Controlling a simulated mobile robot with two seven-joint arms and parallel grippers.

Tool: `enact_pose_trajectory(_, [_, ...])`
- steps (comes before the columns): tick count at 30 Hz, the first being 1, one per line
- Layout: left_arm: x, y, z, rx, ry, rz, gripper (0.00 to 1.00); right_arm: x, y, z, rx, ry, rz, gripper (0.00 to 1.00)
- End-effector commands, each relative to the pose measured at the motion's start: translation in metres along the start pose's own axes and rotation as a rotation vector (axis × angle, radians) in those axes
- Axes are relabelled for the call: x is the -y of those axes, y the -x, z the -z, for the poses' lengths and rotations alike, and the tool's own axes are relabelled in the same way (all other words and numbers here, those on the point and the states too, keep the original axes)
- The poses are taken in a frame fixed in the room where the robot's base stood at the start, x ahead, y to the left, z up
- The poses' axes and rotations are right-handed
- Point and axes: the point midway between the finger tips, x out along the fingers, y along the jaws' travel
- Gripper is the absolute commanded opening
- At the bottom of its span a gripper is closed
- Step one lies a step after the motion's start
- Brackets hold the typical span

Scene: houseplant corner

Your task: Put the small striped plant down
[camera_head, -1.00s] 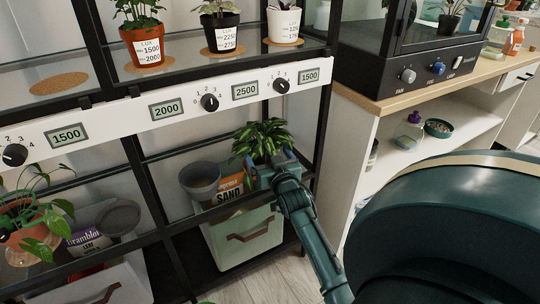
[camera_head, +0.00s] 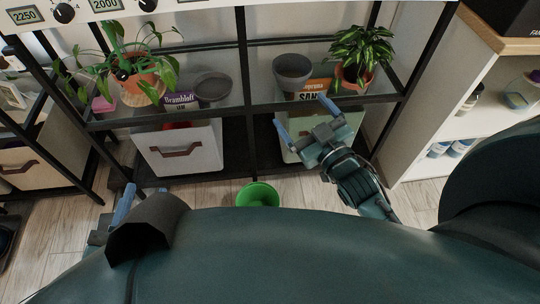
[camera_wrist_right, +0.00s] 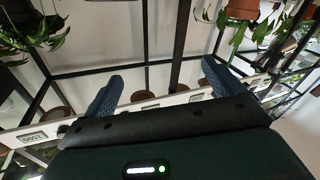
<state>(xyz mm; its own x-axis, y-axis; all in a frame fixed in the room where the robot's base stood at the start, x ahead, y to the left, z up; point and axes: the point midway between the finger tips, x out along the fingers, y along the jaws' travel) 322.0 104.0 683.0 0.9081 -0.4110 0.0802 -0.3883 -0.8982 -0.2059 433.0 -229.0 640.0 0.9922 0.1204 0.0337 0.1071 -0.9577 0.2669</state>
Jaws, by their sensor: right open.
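The small plant (camera_head: 361,42) with green, light-streaked leaves stands upright in a terracotta pot (camera_head: 354,76) on the shelf, at its right end, in the head view. My right gripper (camera_head: 304,117) is open and empty, below and left of the pot and apart from it. In the right wrist view, its two blue fingers (camera_wrist_right: 159,86) are spread with nothing between them, and a terracotta pot (camera_wrist_right: 241,9) shows at the top right. My left gripper (camera_head: 144,193) is low at the left, partly hidden by a dark grey shell-like piece; its jaw state is unclear.
Left of the plant are an orange sand bag (camera_head: 313,90), a grey pot (camera_head: 292,70) and another grey pot (camera_head: 212,86). A trailing plant (camera_head: 135,68) stands further left. A green round object (camera_head: 258,195) is near the floor. Black shelf posts flank the plant's bay.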

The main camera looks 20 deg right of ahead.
Motion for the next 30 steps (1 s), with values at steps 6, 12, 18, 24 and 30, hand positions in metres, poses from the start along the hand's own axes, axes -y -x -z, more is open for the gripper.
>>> enact_pose_trajectory(6, [0.000,0.000,0.001,-0.002,0.001,0.000,0.36,0.103,0.076,0.062,-0.094,-0.052,0.242,0.93])
enact_pose_trajectory(12, [-0.001,0.000,0.001,-0.003,0.002,-0.001,0.36,0.122,0.096,0.082,-0.121,-0.080,0.289,0.93])
enact_pose_trajectory(18, [-0.001,0.000,0.001,-0.003,0.002,-0.002,0.36,0.121,0.095,0.082,-0.121,-0.080,0.288,0.93])
enact_pose_trajectory(24, [-0.001,0.000,0.001,-0.004,0.002,-0.002,0.36,0.121,0.095,0.082,-0.120,-0.080,0.287,0.93])
enact_pose_trajectory(30, [-0.001,0.000,0.001,-0.003,0.001,-0.003,0.36,0.121,0.095,0.081,-0.119,-0.080,0.286,0.93])
